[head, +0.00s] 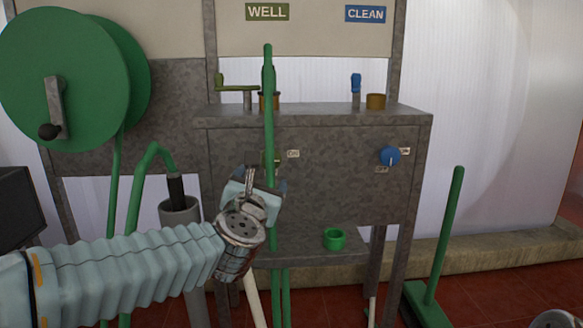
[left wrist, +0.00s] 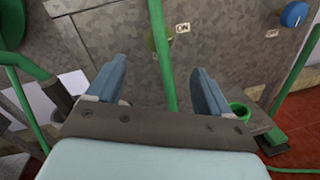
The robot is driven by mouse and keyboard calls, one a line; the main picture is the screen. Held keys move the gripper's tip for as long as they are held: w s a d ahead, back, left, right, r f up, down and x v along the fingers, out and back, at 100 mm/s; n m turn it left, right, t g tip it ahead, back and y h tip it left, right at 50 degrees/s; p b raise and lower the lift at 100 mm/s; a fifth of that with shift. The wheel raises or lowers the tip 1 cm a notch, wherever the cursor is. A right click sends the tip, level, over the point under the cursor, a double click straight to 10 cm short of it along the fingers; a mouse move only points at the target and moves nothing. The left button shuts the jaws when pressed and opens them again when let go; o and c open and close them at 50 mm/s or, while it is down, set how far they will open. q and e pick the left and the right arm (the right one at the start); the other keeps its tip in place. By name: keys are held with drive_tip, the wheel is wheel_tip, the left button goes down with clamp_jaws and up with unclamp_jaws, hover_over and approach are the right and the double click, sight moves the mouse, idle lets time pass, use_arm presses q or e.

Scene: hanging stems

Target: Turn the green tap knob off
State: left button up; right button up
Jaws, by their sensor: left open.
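The green tap knob (left wrist: 152,42) sits on the front of the grey metal panel, partly hidden behind a green hose (left wrist: 162,55), with an ON label (left wrist: 183,27) to its right. In the head view the knob (head: 271,158) is small and mostly covered by the hose, so its pointer cannot be read. My left gripper (head: 257,182) is in front of the panel, just below the knob. In the left wrist view its two blue fingers (left wrist: 158,78) are apart, with the hose crossing between them and the knob beyond.
A blue knob (head: 390,156) is on the panel to the right. A green cup (head: 334,239) stands on the lower shelf (head: 305,248). A green hose reel (head: 65,75) is at the left. A green-handled broom (head: 440,250) stands at the right.

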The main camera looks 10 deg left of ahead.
sight(270, 160)
use_arm(q)
drive_tip(key=w, duration=0.4)
drive_tip(key=w+a+p, duration=0.1)
drive_tip(key=w, duration=0.7)
drive_tip(key=shift+w+a, duration=0.4)
drive_tip(key=c, duration=1)
drive_tip(key=shift+p, duration=0.35)
